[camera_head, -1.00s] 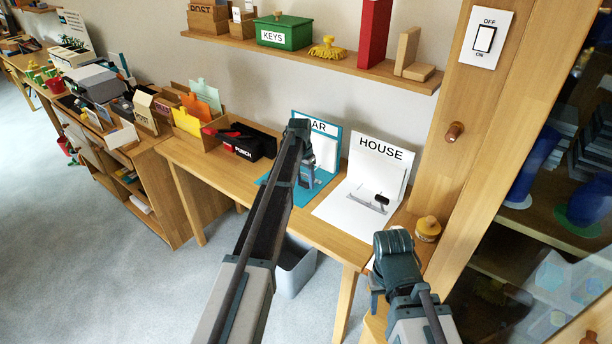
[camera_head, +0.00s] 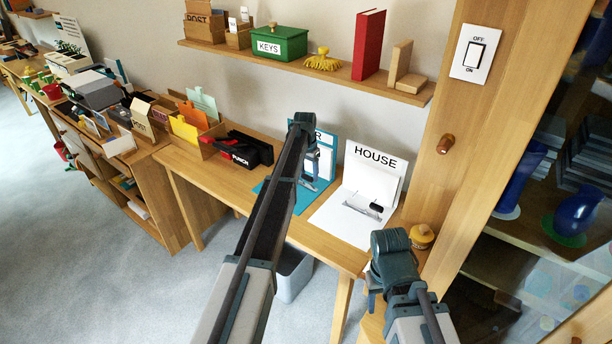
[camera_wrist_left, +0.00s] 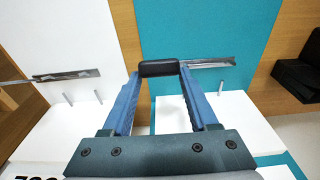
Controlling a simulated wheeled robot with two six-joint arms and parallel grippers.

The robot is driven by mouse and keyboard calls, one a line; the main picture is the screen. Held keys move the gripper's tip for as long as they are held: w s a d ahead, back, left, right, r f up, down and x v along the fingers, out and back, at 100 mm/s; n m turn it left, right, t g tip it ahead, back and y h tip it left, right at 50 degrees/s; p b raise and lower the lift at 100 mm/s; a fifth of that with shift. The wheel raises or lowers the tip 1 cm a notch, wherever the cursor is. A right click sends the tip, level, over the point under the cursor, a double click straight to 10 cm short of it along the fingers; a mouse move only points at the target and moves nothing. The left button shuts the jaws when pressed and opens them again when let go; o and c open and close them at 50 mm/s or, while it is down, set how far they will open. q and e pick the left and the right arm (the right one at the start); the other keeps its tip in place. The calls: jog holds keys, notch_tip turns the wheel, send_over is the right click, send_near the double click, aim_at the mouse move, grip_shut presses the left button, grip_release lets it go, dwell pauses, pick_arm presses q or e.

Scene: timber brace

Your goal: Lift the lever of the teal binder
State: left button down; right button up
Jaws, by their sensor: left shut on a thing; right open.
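The teal binder (camera_head: 267,187) lies open on the desk, its upright cover partly hidden behind my left arm. In the left wrist view its teal inside (camera_wrist_left: 215,30), metal mechanism (camera_wrist_left: 208,63) and white paper show. The black lever grip (camera_wrist_left: 158,68) sits between the fingertips of my left gripper (camera_head: 311,181), which is shut on it. The view does not make clear how far the lever is raised. My right gripper (camera_head: 374,292) is open and empty, low in front of the desk's right end and partly hidden by its wrist.
The white HOUSE binder (camera_head: 338,220) lies open just right of the teal one, its black-tipped lever (camera_head: 376,207) low. A black punch (camera_head: 243,150) stands left. A shelf (camera_head: 300,68) runs above.

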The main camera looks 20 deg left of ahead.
pick_arm(q)
jog(key=shift+w+d+r, duration=0.1)
jog(key=shift+w+d, duration=0.15)
jog(key=shift+w, duration=0.5)
jog(key=c, duration=0.5)
grip_release()
jog(key=shift+d, duration=0.1)
jog(key=o, duration=0.3)
jog(key=shift+w, duration=0.1)
jog(key=shift+o, duration=0.2)
jog(key=shift+s, duration=0.2)
jog(key=shift+r+p, duration=0.5)
jog(key=shift+p, duration=0.15)
notch_tip(320, 180, up, 13)
jog(key=s+p, duration=0.1)
jog(key=p, duration=1.1)
jog(key=shift+s+a+f+p, duration=0.2)
jog(key=shift+a+p, duration=0.15)
